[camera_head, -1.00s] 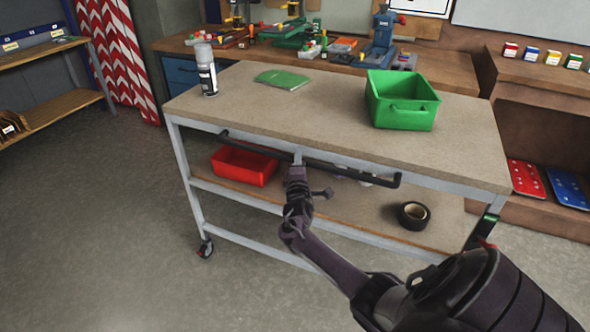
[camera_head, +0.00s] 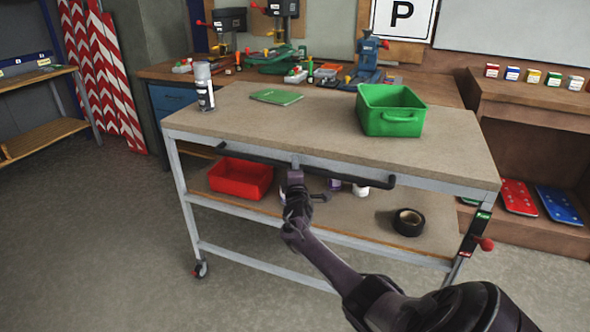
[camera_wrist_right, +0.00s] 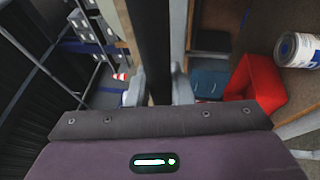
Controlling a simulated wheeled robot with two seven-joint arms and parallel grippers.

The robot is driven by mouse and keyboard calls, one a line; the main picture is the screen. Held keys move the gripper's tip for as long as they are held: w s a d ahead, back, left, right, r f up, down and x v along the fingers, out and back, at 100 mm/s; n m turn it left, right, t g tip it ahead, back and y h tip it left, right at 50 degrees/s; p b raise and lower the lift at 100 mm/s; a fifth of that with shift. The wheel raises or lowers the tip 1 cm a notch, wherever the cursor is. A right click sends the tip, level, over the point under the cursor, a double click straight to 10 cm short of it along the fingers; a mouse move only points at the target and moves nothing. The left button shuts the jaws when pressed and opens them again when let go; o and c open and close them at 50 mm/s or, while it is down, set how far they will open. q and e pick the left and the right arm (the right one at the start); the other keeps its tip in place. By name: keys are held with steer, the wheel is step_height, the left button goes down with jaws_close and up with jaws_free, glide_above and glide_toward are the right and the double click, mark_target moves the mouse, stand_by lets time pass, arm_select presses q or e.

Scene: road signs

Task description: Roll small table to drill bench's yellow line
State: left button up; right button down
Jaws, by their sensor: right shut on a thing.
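The small table (camera_head: 260,125) is a wheeled frame with a speckled top and a lower shelf. It stands in front of me, with a caster (camera_head: 200,269) at its front left leg. My right gripper (camera_head: 295,178) is shut on the table's black push handle (camera_head: 345,175), near the middle of the bar. In the right wrist view the bar (camera_wrist_right: 152,45) runs between the fingers (camera_wrist_right: 160,88). The drill bench (camera_head: 335,72), a wooden bench with drill presses, is behind the table. Its yellow line is not visible. My left gripper is out of view.
On the table are a green bin (camera_head: 390,122), a spray can (camera_head: 204,88) and a green booklet (camera_head: 277,96). The lower shelf holds a red bin (camera_head: 241,178) and black tape (camera_head: 408,222). A wooden shelf unit (camera_head: 535,95) stands right. Floor (camera_head: 100,225) is clear at left.

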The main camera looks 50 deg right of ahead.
steer(key=shift+d+r, duration=0.15)
steer(key=shift+r, duration=0.1)
steer(key=c, duration=1.5)
jaws_free()
steer(key=shift+c, duration=0.2)
steer(key=shift+o, duration=1.2)
steer(key=shift+d+f, duration=0.15)
steer(key=shift+f, duration=0.1)
steer(key=shift+s+a+f, duration=0.1)
steer(key=shift+s+a, duration=0.15)
steer(key=shift+a, duration=0.2)
steer(key=v, duration=0.6)
steer(key=shift+s+a+p, duration=0.2)
steer(key=shift+s+p, duration=0.15)
